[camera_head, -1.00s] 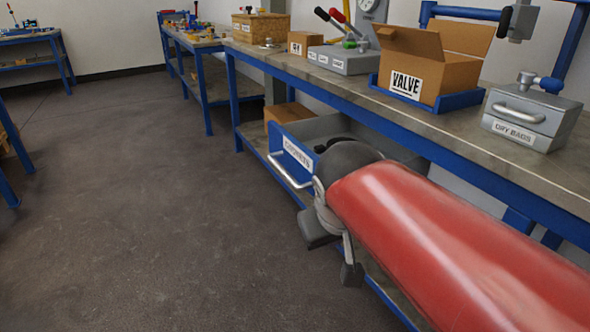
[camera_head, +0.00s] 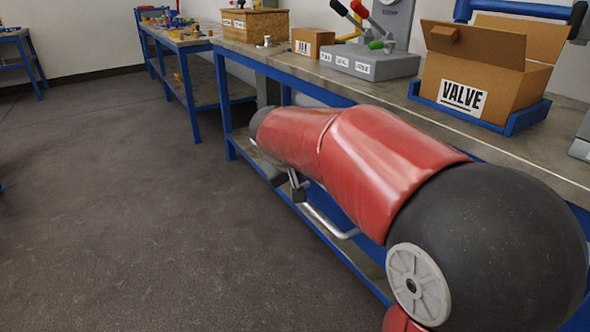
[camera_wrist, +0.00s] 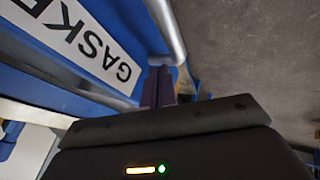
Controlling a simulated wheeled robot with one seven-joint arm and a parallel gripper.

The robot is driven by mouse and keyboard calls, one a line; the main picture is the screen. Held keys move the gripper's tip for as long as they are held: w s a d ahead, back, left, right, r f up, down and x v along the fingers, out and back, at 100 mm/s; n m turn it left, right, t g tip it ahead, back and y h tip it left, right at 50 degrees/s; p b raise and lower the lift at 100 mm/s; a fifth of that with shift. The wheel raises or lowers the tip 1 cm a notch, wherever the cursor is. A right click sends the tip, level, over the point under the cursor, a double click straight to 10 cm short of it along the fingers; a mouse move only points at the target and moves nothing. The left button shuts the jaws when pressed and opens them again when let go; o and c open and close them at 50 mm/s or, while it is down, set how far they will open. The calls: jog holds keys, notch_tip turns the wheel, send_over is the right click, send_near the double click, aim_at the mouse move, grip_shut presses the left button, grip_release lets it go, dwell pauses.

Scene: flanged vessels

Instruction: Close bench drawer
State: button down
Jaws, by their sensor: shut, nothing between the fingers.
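The bench drawer has a blue front (camera_wrist: 136,28) with a white label reading "GASKE" and a silver bar handle (camera_wrist: 166,30) in the wrist view. In the head view a silver bar handle (camera_head: 326,221) shows below my red arm, which hides the drawer body. How far open it stands cannot be seen. My gripper (camera_wrist: 172,85) is shut and empty, close by the drawer front and the handle's near end. Whether it touches them is unclear. In the head view the gripper (camera_head: 296,187) is partly hidden under my forearm.
The workbench (camera_head: 405,108) runs along the right. On it stand a VALVE box (camera_head: 463,97) in a blue tray, a grey lever unit (camera_head: 365,64), a small carton (camera_head: 312,42) and a wooden crate (camera_head: 255,24). The floor (camera_head: 110,210) at left is clear.

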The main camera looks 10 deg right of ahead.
jog(key=shift+x, duration=0.75)
jog(key=shift+d, duration=0.1)
